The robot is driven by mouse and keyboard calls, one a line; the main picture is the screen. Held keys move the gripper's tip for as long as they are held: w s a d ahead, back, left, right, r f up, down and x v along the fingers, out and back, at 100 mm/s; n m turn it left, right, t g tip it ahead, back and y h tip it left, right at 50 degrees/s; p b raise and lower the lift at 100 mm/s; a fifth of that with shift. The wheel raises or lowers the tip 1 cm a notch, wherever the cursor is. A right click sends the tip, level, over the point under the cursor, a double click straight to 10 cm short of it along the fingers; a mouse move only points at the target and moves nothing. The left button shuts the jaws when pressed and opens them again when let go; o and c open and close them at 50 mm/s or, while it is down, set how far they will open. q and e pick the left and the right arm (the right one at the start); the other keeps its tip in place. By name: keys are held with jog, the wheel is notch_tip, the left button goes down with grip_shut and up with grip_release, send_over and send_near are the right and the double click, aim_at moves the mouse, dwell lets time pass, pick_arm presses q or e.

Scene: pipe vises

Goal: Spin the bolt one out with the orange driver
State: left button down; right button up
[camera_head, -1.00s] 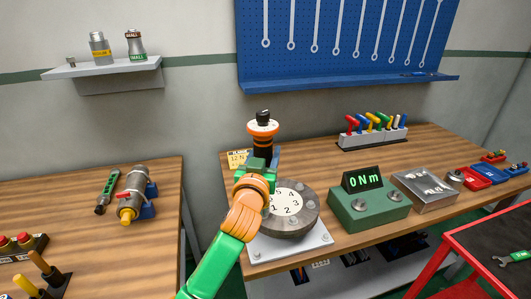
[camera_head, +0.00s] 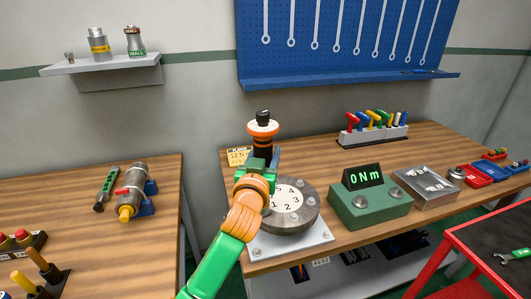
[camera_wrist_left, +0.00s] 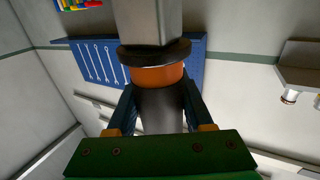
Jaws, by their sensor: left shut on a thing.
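My left gripper (camera_head: 262,163) is shut on the orange driver (camera_head: 262,129), a black tool with orange bands held upright. In the left wrist view the driver's orange band (camera_wrist_left: 158,77) and dark body sit between the fingers (camera_wrist_left: 158,118). The round grey flange (camera_head: 307,219) has a white face with numbers and bolts (camera_head: 297,184) around its rim. My gripper and forearm cover the flange's left side. The bolt by number one is not clearly visible, and I cannot tell whether the driver's tip touches a bolt. My right gripper is out of view.
A green box (camera_head: 371,210) with a display reading 0 Nm stands right of the flange. A metal tray (camera_head: 425,190) and a rack of coloured tools (camera_head: 374,137) are further right and back. A yellow card (camera_head: 238,156) lies left of the driver. A red cart (camera_head: 455,272) stands front right.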

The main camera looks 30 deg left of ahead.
pick_arm(q)
jog(key=shift+f+b, duration=0.35)
dwell(0.3)
jog(key=shift+s+d+f, duration=0.1)
dwell(0.5)
jog(key=shift+p, duration=0.3)
notch_tip(320, 180, up, 2)
jog(key=shift+r+p, duration=0.1)
jog(key=shift+p, duration=1)
notch_tip(320, 180, up, 3)
jog(key=p, duration=0.3)
